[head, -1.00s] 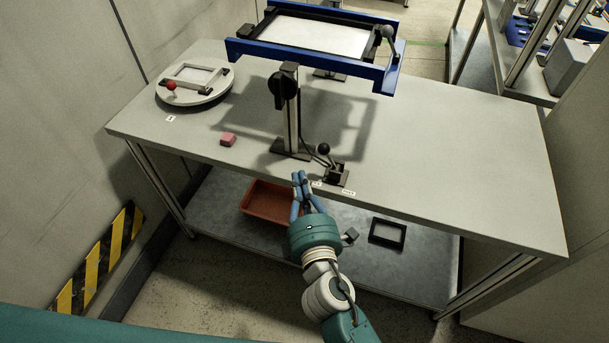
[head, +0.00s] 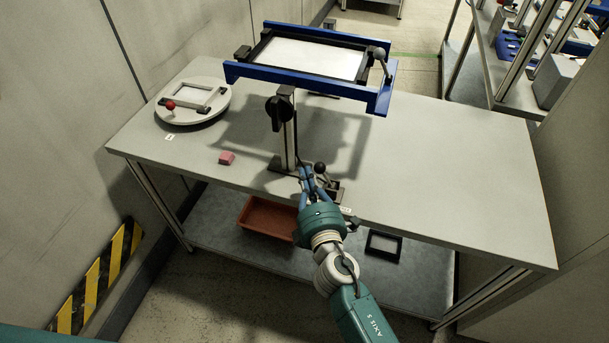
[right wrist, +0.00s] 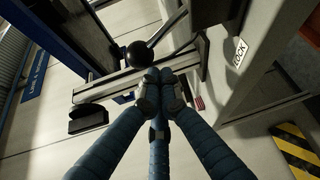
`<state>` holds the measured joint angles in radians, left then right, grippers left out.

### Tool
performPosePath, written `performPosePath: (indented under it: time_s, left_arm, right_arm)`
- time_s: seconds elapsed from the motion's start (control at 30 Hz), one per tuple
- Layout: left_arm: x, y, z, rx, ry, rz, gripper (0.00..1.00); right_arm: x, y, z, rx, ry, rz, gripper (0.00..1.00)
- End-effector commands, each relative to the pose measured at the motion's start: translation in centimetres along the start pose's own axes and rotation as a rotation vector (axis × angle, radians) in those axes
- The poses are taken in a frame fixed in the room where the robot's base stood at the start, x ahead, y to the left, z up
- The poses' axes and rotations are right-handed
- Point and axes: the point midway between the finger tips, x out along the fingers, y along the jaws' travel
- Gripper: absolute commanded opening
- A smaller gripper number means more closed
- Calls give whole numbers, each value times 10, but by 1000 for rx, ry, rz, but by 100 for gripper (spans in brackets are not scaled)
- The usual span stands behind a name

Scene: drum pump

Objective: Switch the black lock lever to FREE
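The black lock lever (head: 320,168) has a ball knob and stands on a small base near the table's front edge, beside the foot of the post. In the right wrist view its black ball (right wrist: 139,54) is just beyond the fingertips, with its rod running to the right. A white LOCK label (right wrist: 239,52) is to the right of it. My right gripper (head: 305,174) is beside the lever, partly hiding its base. Its blue fingers (right wrist: 160,84) come together at the tips with nothing visible between them. Contact with the lever cannot be told. My left gripper is out of view.
A post carries a blue frame (head: 245,73) with a white panel above the table (head: 450,170). A black knob (head: 278,112) sticks out from the post. A round plate (head: 205,115) and a pink block (head: 227,158) are left. The table's right side is clear.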

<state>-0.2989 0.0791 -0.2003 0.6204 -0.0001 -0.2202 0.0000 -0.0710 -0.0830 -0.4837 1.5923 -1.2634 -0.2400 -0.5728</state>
Motion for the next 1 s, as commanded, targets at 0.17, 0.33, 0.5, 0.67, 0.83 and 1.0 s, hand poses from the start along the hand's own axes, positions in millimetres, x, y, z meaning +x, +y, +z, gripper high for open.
performPosePath:
  time_s: [0.17,0.33,0.5,0.67,0.83,1.0]
  left_arm:
    - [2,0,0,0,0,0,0]
    - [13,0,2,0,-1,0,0]
    - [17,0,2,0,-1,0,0]
    - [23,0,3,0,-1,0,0]
    - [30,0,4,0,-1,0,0]
    - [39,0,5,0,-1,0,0]
  right_arm:
    - [0,-1,0,4,0,2,0]
    - [-1,-2,2,36,-2,20,0]
    - [-2,1,4,57,-1,32,0]
    - [-3,2,5,77,-1,45,0]
    - [-4,3,7,105,-1,60,0]
    - [-5,4,10,135,-2,78,0]
